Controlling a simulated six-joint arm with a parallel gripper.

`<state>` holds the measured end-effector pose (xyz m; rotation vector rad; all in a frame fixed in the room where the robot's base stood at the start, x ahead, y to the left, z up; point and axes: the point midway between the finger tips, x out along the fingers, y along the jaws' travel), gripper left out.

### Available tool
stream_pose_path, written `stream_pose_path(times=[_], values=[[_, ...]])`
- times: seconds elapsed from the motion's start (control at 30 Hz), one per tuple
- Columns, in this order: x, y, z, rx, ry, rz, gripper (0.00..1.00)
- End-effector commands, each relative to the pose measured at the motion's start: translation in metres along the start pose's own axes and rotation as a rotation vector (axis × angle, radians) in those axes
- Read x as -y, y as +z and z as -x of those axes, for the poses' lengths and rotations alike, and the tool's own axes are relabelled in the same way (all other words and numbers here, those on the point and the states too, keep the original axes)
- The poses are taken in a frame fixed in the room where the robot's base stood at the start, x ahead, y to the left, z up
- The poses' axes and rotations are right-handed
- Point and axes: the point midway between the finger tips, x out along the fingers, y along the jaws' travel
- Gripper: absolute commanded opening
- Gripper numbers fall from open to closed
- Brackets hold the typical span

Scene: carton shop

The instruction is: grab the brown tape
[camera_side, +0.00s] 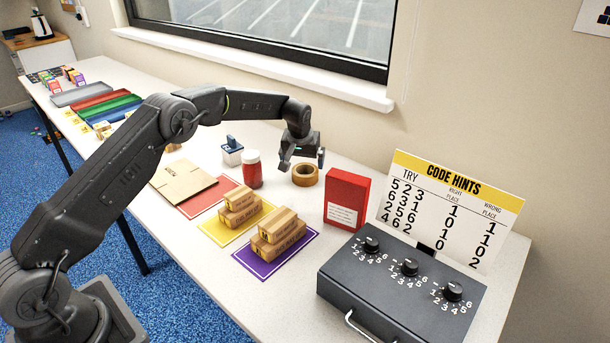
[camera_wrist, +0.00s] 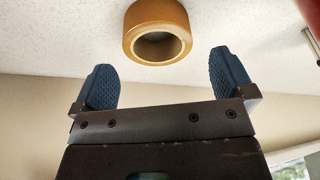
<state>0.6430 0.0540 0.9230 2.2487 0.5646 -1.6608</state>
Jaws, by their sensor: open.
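My gripper (camera_side: 303,160) is open and empty, above and close to the tape. Its two blue fingers stand apart in the wrist view (camera_wrist: 162,85), with nothing between them. I cannot tell the exact height of the fingers over the roll.
The jar (camera_side: 252,170) stands left of the tape, the red box (camera_side: 346,199) to its right. A black box with dials (camera_side: 400,285) and a code hints board (camera_side: 447,205) stand at right. Small cartons (camera_side: 240,205) sit on coloured mats in front. A window sill (camera_side: 250,66) runs behind.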

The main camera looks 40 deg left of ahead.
Motion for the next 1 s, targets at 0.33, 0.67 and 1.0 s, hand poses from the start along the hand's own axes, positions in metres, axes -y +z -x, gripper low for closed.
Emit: stream_pose_path(times=[0.33,0.67,1.0], values=[[-0.003,-0.001,-0.039,0.0,0.0,0.0,1.0],[-0.003,-0.002,-0.054,-0.003,0.003,-0.001,1.0],[-0.003,-0.002,-0.054,-0.003,0.002,-0.001,0.75]])
